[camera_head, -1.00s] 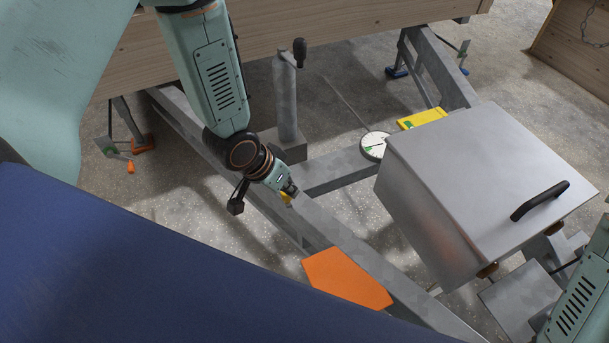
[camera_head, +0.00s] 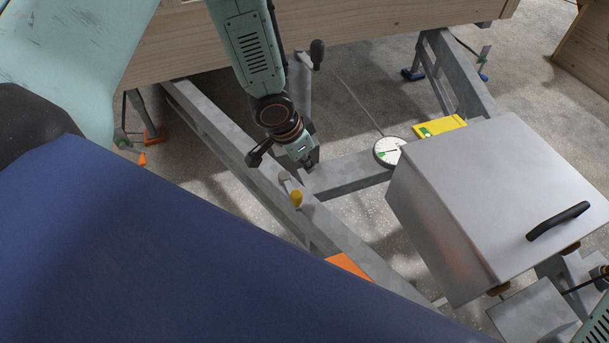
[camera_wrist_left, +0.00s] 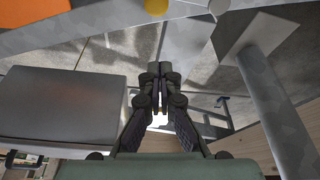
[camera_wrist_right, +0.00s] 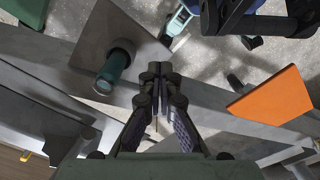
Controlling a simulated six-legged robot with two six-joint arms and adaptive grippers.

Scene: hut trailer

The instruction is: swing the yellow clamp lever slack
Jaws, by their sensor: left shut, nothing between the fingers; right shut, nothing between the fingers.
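The yellow clamp lever (camera_head: 296,198) shows in the head view as a yellow knob on a short grey arm, on the grey frame beam. In the left wrist view the yellow knob (camera_wrist_left: 156,6) is cut by the top edge. My left gripper (camera_head: 311,168) is above and a little right of the lever in the head view, apart from it. Its fingers (camera_wrist_left: 160,70) are shut and empty. My right gripper's fingers (camera_wrist_right: 157,70) are shut and empty in the right wrist view; the head view does not show them.
A grey metal box (camera_head: 490,190) with a black handle stands at right. A round dial (camera_head: 388,151) and a yellow block (camera_head: 438,127) lie beyond it on the frame. A grey post with a black-knobbed crank (camera_head: 317,52) stands behind my left arm. An orange plate (camera_head: 349,266) is partly hidden.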

